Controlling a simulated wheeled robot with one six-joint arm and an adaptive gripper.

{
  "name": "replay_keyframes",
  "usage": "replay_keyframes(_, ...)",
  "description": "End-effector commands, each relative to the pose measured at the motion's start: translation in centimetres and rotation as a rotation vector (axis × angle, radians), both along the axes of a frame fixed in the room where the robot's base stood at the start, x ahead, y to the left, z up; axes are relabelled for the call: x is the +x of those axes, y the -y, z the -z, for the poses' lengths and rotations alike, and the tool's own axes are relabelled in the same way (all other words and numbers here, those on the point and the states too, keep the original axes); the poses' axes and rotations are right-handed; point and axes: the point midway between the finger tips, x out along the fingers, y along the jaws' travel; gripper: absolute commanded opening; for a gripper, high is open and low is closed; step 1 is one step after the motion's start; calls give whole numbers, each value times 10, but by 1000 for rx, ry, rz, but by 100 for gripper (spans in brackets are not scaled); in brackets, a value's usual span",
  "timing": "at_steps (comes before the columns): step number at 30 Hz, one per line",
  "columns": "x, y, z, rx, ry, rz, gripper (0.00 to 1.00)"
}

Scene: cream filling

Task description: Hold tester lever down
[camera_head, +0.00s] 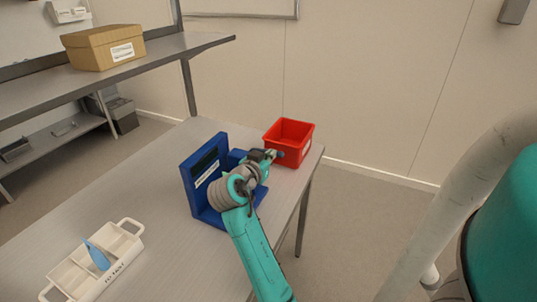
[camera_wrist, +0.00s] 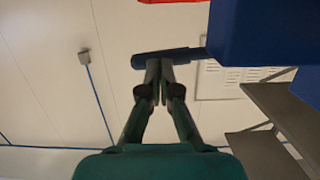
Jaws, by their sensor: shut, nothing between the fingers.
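The blue tester (camera_head: 203,167) stands on the table, with a dark display and a white label on its upright panel. Its blue body (camera_wrist: 262,32) fills the upper right of the wrist view. A dark blue lever (camera_wrist: 183,55) with a rounded end sticks out from it to the left. My gripper (camera_wrist: 158,66) is shut and empty, its fingertips right at the lever. Whether they press on it, and how far down the lever is, I cannot tell. In the head view my gripper (camera_head: 268,155) is at the tester's right side, and my wrist hides part of the tester.
A red bin (camera_head: 290,131) stands just behind my gripper at the table's far corner. A white tray (camera_head: 130,243) holding a blue, pointed item (camera_head: 97,256) is at the front left. A cardboard box (camera_head: 88,50) sits on the shelf. The middle of the table (camera_head: 125,190) is clear.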

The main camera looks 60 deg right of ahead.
Motion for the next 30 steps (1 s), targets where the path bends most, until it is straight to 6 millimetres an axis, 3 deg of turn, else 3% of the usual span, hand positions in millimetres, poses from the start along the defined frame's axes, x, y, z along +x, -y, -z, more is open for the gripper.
replay_keyframes(21,-13,1,56,41,494,2,0)
replay_keyframes(30,-12,1,69,43,527,1,0)
